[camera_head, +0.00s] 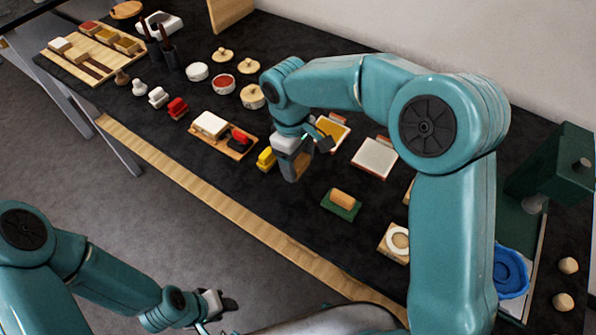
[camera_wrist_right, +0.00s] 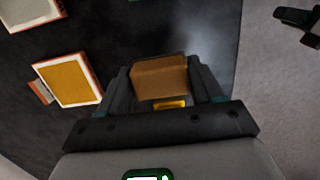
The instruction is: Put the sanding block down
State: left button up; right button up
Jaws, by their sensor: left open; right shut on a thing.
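The sanding block is a brown block (camera_wrist_right: 160,78) between the fingers of my right gripper (camera_wrist_right: 163,88) in the right wrist view. In the head view my right gripper (camera_head: 296,165) points down over the dark worktop (camera_head: 300,210), with the brown block (camera_head: 291,171) low between its fingers. I cannot tell whether the block touches the worktop. My left gripper (camera_head: 218,304) is open and empty, off the worktop's front edge at the bottom.
A yellow block (camera_head: 265,158) is close left of my right gripper. An orange-yellow tray (camera_head: 333,131) and a white-topped tray (camera_head: 374,157) lie to the right. A green pad (camera_head: 341,210) bears a tan block (camera_head: 343,198). Dark worktop between the gripper and the wooden front edge (camera_head: 220,203) is clear.

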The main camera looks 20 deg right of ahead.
aim_at(298, 173)
jog(key=shift+f, duration=2.35)
jog(key=shift+f, duration=0.1)
jog(key=shift+f, duration=0.15)
jog(key=o, duration=1)
jog(key=shift+r, duration=0.25)
jog(key=r, duration=0.8)
jog(key=w+a+r, duration=0.1)
jog(key=r, duration=0.3)
jog(key=shift+w, duration=0.1)
